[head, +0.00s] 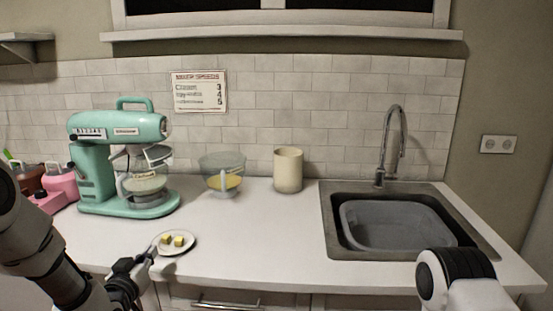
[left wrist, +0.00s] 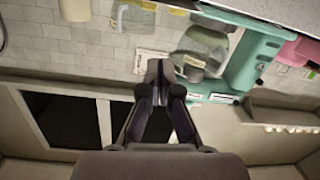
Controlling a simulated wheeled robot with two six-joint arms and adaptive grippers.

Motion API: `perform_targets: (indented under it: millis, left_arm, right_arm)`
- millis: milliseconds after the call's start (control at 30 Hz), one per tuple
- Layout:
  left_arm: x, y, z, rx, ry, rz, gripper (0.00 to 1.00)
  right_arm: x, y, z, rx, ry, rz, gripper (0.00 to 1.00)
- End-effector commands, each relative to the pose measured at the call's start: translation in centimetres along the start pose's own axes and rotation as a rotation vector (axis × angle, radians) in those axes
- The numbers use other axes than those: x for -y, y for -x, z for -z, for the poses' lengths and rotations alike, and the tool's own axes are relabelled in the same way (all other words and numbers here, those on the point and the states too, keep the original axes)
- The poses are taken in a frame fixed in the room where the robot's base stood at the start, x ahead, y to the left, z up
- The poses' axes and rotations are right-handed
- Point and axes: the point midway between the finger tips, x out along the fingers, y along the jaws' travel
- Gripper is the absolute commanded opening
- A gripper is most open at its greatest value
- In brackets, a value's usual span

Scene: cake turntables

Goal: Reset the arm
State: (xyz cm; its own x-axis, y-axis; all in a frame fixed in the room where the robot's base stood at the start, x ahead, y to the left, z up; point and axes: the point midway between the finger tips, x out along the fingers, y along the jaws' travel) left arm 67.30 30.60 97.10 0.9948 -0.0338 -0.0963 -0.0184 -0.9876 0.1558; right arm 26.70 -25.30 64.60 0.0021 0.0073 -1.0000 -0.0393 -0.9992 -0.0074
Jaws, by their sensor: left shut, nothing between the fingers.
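My left gripper (head: 146,258) reaches in from the left in the head view, in front of the counter. Its fingers are shut with nothing between them, by the left edge of a small white plate (head: 186,246) holding yellow cubes (head: 178,240). In the left wrist view the shut fingertips (left wrist: 159,70) point toward the tiled wall, and the scene appears upside down. My right arm shows at the lower right of the head view; its gripper is out of view.
A mint-green stand mixer (head: 120,130) with a glass bowl stands at the left; it also shows in the left wrist view (left wrist: 250,55). A measuring jug (head: 222,170) and cream canister (head: 288,170) stand behind the plate. A sink (head: 328,215) is at the right. The middle counter is clear.

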Motion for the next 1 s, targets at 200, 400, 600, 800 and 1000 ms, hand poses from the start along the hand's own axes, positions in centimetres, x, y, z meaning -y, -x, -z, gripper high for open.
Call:
perform_targets:
  millis: [200,400,600,800,1000]
  left_arm:
    - [-0.5,7.4,-17.1,0.482,-0.014,0.048,0.00]
    - [-0.8,20.6,-29.9,0.971,-0.034,0.103,0.00]
    - [-1.0,33.7,-35.5,1.366,-0.057,0.151,0.00]
    - [-1.1,37.4,-36.2,1.471,-0.064,0.164,0.00]
    - [-1.0,37.2,-36.2,1.466,-0.063,0.164,0.00]
  right_arm:
    - [0.0,0.3,0.0,-0.001,0.000,0.000,0.40]
    - [0.0,0.5,0.0,0.000,0.000,0.000,0.40]
    - [0.0,0.7,0.0,0.000,0.000,0.000,0.40]
    - [0.0,0.7,0.0,0.000,0.000,0.000,0.40]
    - [0.0,0.7,0.0,0.000,0.000,0.000,0.40]
